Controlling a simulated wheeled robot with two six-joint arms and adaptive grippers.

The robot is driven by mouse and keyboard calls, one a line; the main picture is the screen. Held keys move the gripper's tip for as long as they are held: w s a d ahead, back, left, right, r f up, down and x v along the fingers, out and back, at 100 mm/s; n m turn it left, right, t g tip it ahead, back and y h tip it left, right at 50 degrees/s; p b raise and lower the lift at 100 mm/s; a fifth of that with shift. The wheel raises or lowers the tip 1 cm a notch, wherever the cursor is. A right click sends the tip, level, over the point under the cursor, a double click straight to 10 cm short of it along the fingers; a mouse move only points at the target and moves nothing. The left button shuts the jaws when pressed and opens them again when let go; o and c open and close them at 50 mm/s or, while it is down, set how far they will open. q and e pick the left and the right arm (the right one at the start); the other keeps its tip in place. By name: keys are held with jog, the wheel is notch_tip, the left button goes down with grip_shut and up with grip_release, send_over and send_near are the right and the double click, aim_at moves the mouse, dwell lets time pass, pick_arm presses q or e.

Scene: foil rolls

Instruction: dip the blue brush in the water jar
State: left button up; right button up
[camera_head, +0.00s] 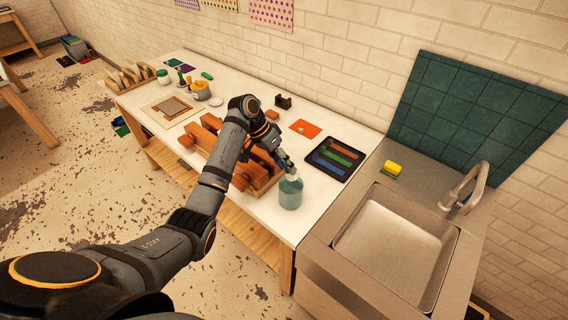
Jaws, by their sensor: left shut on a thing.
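The water jar (290,194) is a pale teal, see-through jar standing upright near the front right of the white table. My left gripper (287,168) points down at the jar's mouth from above and slightly left. It is shut on what appears to be the blue brush, which is mostly hidden by the fingers and the jar's top. A pale patch shows at the jar's mouth. I cannot tell how deep the brush's tip is in the jar. My right gripper is not in view.
A black tray (354,168) with coloured strips lies right behind the jar. A wooden rack (262,184) with reddish-brown blocks stands close to its left, partly under my arm. A steel sink (393,240) with a faucet (467,190) and a yellow sponge (393,168) are to the right.

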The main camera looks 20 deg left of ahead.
aim_at(284, 172)
pick_arm(q)
notch_tip(284, 172, down, 3)
jog(key=shift+r+b, duration=0.2)
jog(key=shift+b, duration=0.75)
jog(key=shift+f, duration=0.3)
notch_tip(284, 172, down, 3)
jog(key=shift+f+b, duration=0.15)
jog(key=shift+b, duration=0.25)
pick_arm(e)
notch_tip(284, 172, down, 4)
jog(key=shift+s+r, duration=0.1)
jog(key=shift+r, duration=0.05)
pick_arm(q)
jog(key=shift+s+f, duration=0.1)
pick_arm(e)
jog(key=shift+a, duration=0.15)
pick_arm(q)
notch_tip(284, 172, up, 2)
jog(key=p, duration=0.2)
jog(key=shift+r+p, duration=0.25)
jog(key=shift+p, duration=0.1)
notch_tip(284, 172, up, 5)
jog(key=p, duration=0.5)
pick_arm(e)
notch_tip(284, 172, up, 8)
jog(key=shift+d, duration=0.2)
